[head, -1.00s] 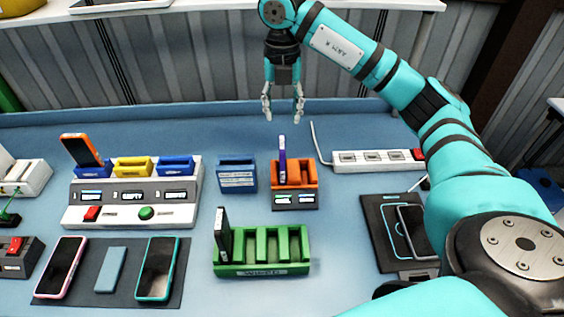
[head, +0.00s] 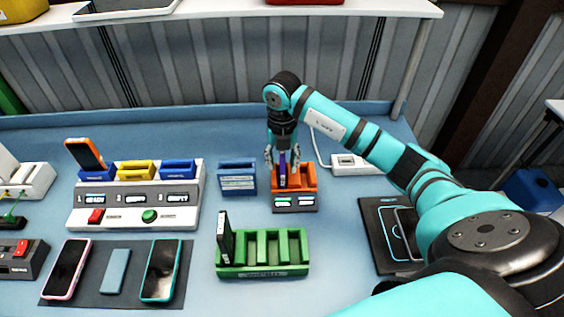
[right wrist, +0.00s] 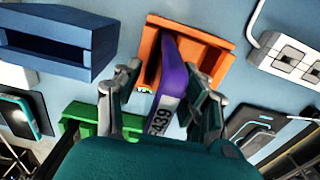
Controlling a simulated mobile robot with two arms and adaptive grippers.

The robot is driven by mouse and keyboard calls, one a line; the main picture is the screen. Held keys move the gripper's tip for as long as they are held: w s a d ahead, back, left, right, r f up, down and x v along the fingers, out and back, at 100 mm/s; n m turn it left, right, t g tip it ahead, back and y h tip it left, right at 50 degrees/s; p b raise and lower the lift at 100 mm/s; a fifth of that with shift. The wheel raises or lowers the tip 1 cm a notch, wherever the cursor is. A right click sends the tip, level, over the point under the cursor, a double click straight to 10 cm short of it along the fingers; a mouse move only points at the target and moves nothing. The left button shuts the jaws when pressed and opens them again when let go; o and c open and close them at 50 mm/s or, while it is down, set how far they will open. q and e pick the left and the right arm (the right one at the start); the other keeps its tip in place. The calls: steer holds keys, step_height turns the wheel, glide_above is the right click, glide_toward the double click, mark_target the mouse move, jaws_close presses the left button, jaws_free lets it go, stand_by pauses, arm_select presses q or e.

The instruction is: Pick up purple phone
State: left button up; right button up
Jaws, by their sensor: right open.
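The purple phone (head: 282,170) stands upright in the left slot of the orange holder (head: 305,180). In the right wrist view the purple phone (right wrist: 172,80) shows a label reading 439, and the orange holder (right wrist: 222,58) lies behind it. My right gripper (head: 283,160) is lowered over the phone from above. In the right wrist view its open fingers (right wrist: 163,90) are on either side of the phone, with a gap visible at least on the left. The phone's lower end is hidden in the holder. My left gripper is not in view.
A blue holder (head: 237,178) stands just left of the orange one. A green rack (head: 262,270) with a dark phone (head: 225,236) stands in front. A white power strip (head: 350,163) lies to the right, partly behind my arm. A charging station (head: 130,212) stands left.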

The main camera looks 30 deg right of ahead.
steer(key=shift+f, duration=0.4)
steer(key=shift+c, duration=0.2)
jaws_close()
steer(key=shift+r, duration=0.1)
steer(key=shift+w+r, duration=0.1)
steer(key=shift+r, duration=0.2)
step_height(320, 180, up, 9)
steer(key=shift+r+b, duration=0.2)
steer(key=shift+b, duration=0.95)
